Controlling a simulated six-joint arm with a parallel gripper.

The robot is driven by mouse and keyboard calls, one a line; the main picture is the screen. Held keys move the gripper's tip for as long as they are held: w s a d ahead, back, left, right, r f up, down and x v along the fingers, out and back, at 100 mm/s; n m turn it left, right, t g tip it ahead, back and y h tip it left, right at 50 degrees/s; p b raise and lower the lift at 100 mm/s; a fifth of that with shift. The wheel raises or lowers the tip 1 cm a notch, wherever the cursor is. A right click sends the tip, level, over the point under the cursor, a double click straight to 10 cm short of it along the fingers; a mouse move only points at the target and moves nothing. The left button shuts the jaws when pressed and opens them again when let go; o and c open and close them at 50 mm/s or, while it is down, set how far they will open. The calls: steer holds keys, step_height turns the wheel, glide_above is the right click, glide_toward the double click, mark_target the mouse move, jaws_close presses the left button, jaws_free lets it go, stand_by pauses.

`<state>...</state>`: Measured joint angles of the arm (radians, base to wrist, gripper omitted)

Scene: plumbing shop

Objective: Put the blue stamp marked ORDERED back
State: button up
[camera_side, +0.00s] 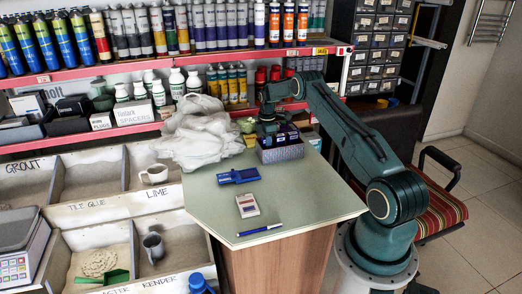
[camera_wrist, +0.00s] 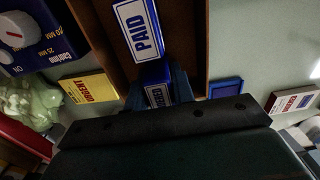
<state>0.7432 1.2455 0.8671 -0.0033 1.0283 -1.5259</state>
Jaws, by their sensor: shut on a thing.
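A stamp with a blue body and a white label (camera_wrist: 156,97) ending in "ERED" sits between my fingers; the label's start is hidden. My gripper (camera_wrist: 160,88) is shut on it. In the side view my gripper (camera_side: 268,127) is at the stamp box (camera_side: 281,154), on the back right of the table. In the wrist view the box's brown inside (camera_wrist: 192,45) shows, with a blue-and-white PAID stamp (camera_wrist: 138,28) beside the held one. I cannot tell whether the held stamp touches the box floor.
A white plastic bag (camera_side: 200,135) is left of the box. Shelves of bottles stand behind.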

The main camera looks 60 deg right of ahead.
steer(key=o, duration=1)
steer(key=shift+f, duration=0.1)
step_height(320, 180, up, 12)
steer(key=shift+r, duration=0.15)
stand_by(0.5)
